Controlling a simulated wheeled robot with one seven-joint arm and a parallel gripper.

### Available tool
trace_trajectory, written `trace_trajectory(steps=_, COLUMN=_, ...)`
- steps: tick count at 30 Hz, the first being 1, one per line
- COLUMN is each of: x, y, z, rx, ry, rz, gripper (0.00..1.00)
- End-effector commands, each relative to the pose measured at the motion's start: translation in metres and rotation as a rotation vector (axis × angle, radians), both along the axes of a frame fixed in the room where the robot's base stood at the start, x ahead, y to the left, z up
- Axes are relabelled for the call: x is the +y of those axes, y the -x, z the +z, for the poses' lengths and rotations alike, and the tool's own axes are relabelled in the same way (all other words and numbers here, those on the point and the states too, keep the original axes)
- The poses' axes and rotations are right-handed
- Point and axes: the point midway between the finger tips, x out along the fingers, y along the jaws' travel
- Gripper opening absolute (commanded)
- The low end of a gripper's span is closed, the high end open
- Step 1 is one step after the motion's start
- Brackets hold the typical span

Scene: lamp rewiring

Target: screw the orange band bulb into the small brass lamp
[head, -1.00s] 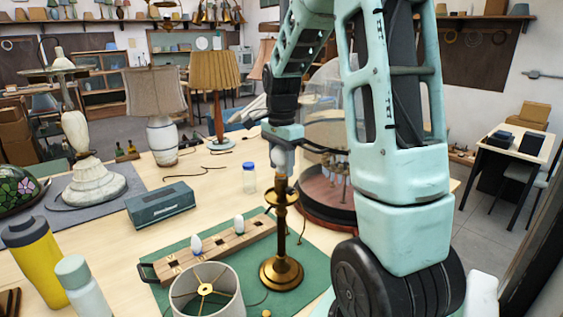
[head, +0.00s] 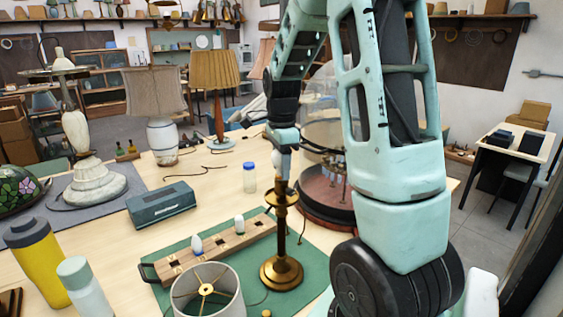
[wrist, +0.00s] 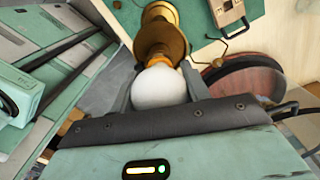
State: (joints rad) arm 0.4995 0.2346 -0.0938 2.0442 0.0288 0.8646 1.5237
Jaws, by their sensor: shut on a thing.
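The small brass lamp (head: 281,272) stands upright on the green mat, its slim stem topped by a flared cup. It also shows in the wrist view (wrist: 160,38). My gripper (head: 282,166) is directly above the lamp's top, pointing down. In the wrist view its two grey fingers are shut on the white globe of the bulb (wrist: 158,88). A thin orange edge shows where the globe meets the brass. The bulb is in line with the lamp and appears to touch its top. Its threaded end is hidden, so I cannot tell how deep it sits.
A wooden bulb rack (head: 218,245) with two white bulbs stands left of the lamp. A drum lampshade (head: 208,292) is in front of it. A glass dome on a round base (head: 325,203) is close behind on the right. Bottles (head: 38,262) stand at the left.

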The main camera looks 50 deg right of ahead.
Motion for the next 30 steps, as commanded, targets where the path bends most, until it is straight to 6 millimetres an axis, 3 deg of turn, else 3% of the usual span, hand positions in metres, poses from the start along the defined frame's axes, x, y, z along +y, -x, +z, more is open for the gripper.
trace_trajectory(steps=7, x=0.0002, y=-0.0004, z=0.0036, rx=-0.001, ry=0.001, rz=-0.325, gripper=0.26)
trace_trajectory(steps=20, x=-0.0001, y=-0.0008, z=0.003, rx=-0.002, ry=0.0, rz=-0.41, gripper=0.26)
trace_trajectory(steps=30, x=0.0006, y=-0.0003, z=0.0076, rx=0.003, ry=0.003, rz=-0.94, gripper=0.26)
